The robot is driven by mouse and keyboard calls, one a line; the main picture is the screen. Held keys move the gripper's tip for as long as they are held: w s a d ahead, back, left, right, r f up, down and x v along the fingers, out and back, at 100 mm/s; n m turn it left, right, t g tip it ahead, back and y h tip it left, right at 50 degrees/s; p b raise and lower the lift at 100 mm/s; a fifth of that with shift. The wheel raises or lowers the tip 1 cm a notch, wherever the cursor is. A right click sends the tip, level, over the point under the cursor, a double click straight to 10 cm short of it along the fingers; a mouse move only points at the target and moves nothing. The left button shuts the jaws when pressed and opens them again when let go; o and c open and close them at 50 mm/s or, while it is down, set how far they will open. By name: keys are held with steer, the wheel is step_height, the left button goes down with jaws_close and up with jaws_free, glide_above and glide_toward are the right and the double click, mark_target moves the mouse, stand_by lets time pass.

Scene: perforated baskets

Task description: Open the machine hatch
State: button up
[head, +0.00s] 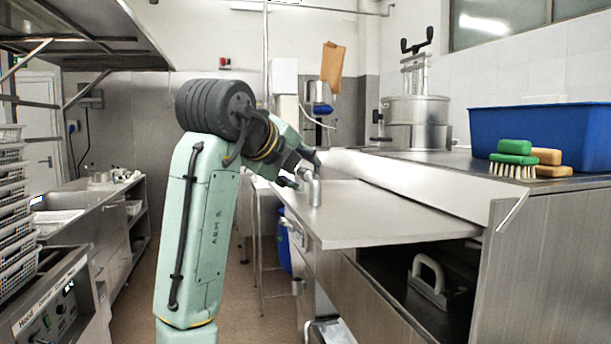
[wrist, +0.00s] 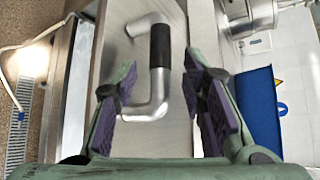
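The machine hatch (head: 385,212) is a flat metal panel in the counter at the right of the head view, beside a dark opening. Its bent metal handle (head: 314,190) stands up near the panel's left edge. In the wrist view the handle (wrist: 160,72) has a dark sleeve on its straight bar. My gripper (head: 300,172) is at the handle, partly hidden by my arm in the head view. In the wrist view my gripper (wrist: 160,78) is open, with purple finger pads on either side of the bar. A gap shows on both sides.
A pale handle (head: 430,278) sits inside the dark opening. A blue bin (head: 545,130) and several brushes (head: 516,158) stand on the right counter, by a steel pot (head: 416,120). Stacked white crates (head: 15,215) stand at left. The aisle floor (head: 138,280) is clear left of my arm.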

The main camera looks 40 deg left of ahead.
steer(key=v, duration=0.7)
steer(key=shift+s, duration=0.1)
